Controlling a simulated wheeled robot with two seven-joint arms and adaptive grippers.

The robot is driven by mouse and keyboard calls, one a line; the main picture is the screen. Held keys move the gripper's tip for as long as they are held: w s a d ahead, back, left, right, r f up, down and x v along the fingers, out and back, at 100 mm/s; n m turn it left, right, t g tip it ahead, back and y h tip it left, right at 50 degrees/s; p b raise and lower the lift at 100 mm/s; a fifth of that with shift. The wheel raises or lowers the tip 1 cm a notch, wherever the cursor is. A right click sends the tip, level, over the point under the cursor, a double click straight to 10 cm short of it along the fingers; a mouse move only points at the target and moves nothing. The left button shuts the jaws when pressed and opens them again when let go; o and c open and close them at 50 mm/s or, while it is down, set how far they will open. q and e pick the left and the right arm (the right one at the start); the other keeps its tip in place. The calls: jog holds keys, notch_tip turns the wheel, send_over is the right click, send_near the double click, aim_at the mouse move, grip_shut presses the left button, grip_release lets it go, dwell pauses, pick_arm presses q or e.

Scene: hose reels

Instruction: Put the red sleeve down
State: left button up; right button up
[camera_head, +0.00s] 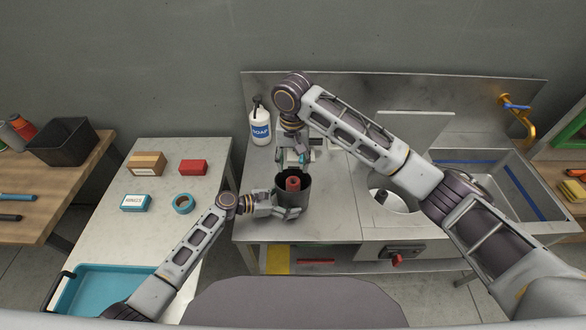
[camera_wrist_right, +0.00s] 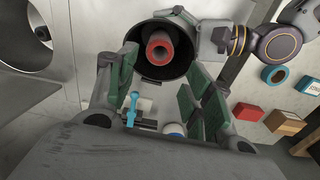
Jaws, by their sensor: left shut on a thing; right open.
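The red sleeve (camera_head: 292,183) stands inside a dark round cup (camera_head: 305,195) above the metal counter. In the right wrist view the sleeve (camera_wrist_right: 160,47) shows its open end within the cup's rim (camera_wrist_right: 137,66). My left gripper (camera_head: 289,211) is shut on the cup from its near side. My right gripper (camera_head: 293,160) is open just behind and above the cup. In the right wrist view its two fingers (camera_wrist_right: 155,88) are apart, and the sleeve is not gripped by them. The cup's base is hidden, so I cannot tell whether it touches the counter.
A soap bottle (camera_head: 260,123) stands behind on the counter. A round opening (camera_head: 392,199) and a sink (camera_head: 500,178) lie to the right. The left table holds a red box (camera_head: 193,167), a brown box (camera_head: 146,163), blue tape (camera_head: 184,204) and a teal tray (camera_head: 110,289).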

dwell(0.3)
dwell(0.4)
pick_arm(q)
jog(key=o, duration=0.6)
jog(key=shift+o, duration=0.2)
jog(key=shift+a, duration=0.15)
jog(key=v, duration=1.1)
jog(key=shift+s+a+r, duration=0.1)
jog(key=shift+a+r, duration=0.05)
jog(key=shift+a, duration=0.2)
jog(key=shift+s, duration=0.1)
